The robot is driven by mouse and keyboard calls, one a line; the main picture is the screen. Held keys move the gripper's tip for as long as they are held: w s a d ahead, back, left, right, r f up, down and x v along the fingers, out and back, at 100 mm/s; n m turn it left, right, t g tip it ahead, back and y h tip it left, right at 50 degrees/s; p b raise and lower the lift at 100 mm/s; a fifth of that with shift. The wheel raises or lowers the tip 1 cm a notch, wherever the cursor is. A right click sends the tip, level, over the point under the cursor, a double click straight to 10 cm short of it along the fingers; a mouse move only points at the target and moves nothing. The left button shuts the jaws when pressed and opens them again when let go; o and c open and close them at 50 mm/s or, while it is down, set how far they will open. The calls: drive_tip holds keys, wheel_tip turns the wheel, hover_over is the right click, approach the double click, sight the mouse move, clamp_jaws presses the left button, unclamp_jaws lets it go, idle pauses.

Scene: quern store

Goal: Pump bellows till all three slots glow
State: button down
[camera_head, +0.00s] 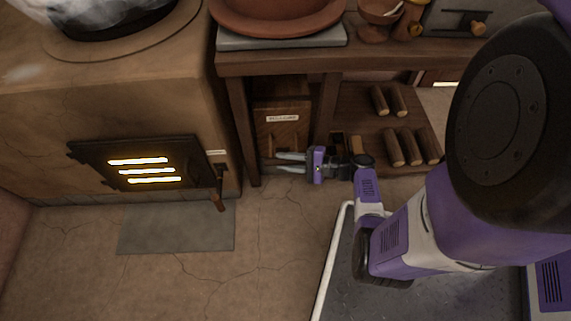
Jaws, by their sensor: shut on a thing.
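The dark stove door (90,153) is on the front of the clay stove at the left. Its three slots, the top slot (138,161), middle slot (147,171) and bottom slot (154,180), all glow bright yellow-white. The bellows (275,104) look like a brown wooden box with a small pale label, in the bay under the bench. My gripper (277,162) points left at the foot of the bellows, its fingers closed on what seems to be the bellows handle. The handle is mostly hidden by the fingers.
A wooden latch handle (220,188) hangs beside the stove door. Bench legs (241,130) stand close around my gripper. Several logs (398,146) lie on the shelf at right. A grey floor plate (177,229) lies before the stove; the cracked floor around it is clear.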

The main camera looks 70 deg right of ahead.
drive_tip(key=shift+d, duration=0.1)
drive_tip(key=c, duration=1.2)
unclamp_jaws()
drive_tip(key=shift+o, duration=0.2)
drive_tip(key=shift+s, duration=0.1)
drive_tip(key=shift+p+v, duration=1.15)
drive_tip(key=shift+v, duration=2.7)
